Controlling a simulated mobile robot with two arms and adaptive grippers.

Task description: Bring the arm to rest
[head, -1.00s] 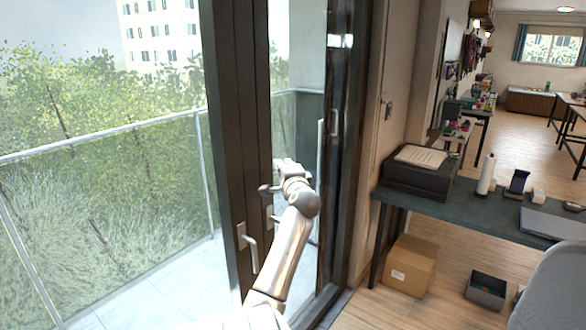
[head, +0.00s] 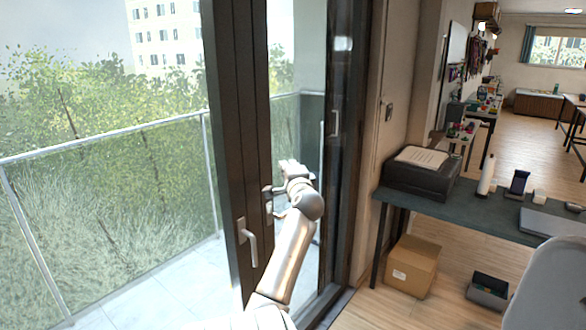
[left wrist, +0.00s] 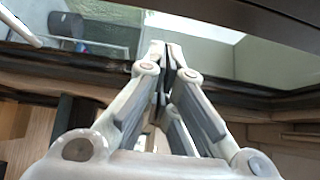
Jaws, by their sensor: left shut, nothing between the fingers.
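My left arm (head: 284,258) reaches up from the bottom middle of the head view. Its gripper (head: 290,166) is in front of the gap beside the dark door frame. In the left wrist view the fingers of my left gripper (left wrist: 166,62) meet at their tips, with nothing between them. The dark-framed glass door (head: 228,120) stands left of the gripper, with a pale handle (head: 249,243) low on its frame. I cannot tell whether the gripper touches the frame. My right gripper is not in view.
A desk (head: 462,208) with a black printer (head: 421,174) stands on the right. A cardboard box (head: 411,266) and a grey bin (head: 488,291) are on the wooden floor. A grey chair back (head: 550,285) is at bottom right. A glass railing (head: 110,137) bounds the balcony.

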